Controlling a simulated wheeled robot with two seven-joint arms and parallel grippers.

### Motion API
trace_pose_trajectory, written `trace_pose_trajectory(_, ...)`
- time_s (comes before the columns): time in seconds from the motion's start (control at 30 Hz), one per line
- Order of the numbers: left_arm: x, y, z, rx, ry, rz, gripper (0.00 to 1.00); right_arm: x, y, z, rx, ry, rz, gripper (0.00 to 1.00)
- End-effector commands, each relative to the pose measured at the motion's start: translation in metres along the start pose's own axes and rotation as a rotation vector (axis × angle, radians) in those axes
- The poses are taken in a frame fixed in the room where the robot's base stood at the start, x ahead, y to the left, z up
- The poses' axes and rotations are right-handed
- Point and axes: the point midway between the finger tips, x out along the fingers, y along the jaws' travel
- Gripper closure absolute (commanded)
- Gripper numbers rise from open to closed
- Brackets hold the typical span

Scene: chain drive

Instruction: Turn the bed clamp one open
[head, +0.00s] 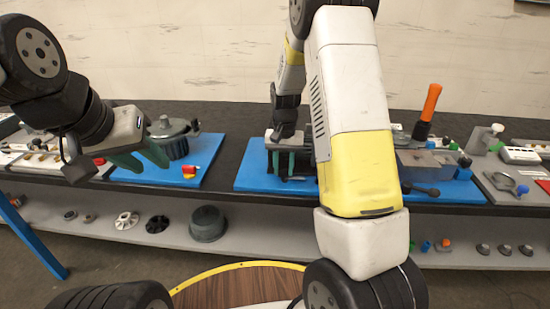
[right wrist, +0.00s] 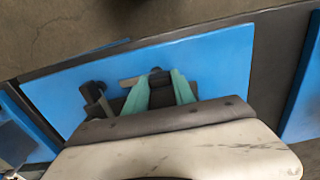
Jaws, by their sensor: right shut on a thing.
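My right gripper (head: 290,172) is down over the middle blue board (head: 250,181), at a dark fixture there. In the right wrist view, my right gripper's green fingers (right wrist: 160,78) stand on either side of a small dark part (right wrist: 156,73), which looks like the handle of bed clamp one. The gripper is shut on it. A dark upright piece (right wrist: 95,98) of the fixture stands to the left of the fingers. The gripper body hides much of the fixture. My left gripper (head: 153,168) is open and empty above the left blue board's edge.
A grey round housing (head: 172,140) and a red-yellow piece (head: 189,171) are on the left blue board (head: 205,160). An orange-handled tool (head: 428,107) stands at the right. A lower shelf (head: 270,226) holds several round parts. My right arm hides part of the table.

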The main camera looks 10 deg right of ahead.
Motion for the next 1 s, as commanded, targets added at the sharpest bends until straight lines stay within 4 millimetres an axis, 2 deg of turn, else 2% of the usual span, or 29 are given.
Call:
trace_pose_trajectory(0.37, 0.000, 0.000, 0.000, 0.000, 0.000, 0.000, 0.64, -0.001, 0.000, -0.001, 0.007, 0.003, -0.002, 1.00)
trace_pose_trajectory(0.4, 0.000, 0.000, 0.000, 0.000, 0.000, 0.000, 0.64, -0.001, 0.000, -0.001, 0.007, 0.004, -0.002, 0.63)
trace_pose_trajectory(0.5, 0.000, 0.000, 0.000, 0.000, 0.000, 0.000, 0.64, -0.001, 0.000, -0.001, 0.006, 0.003, -0.002, 0.47)
trace_pose_trajectory(0.83, 0.000, 0.000, 0.000, 0.000, 0.000, 0.000, 0.64, -0.003, 0.000, -0.001, 0.005, 0.002, -0.001, 0.47)
trace_pose_trajectory(1.0, 0.000, 0.000, 0.000, 0.000, 0.000, 0.000, 0.64, -0.024, 0.000, -0.001, 0.004, 0.006, -0.003, 0.47)
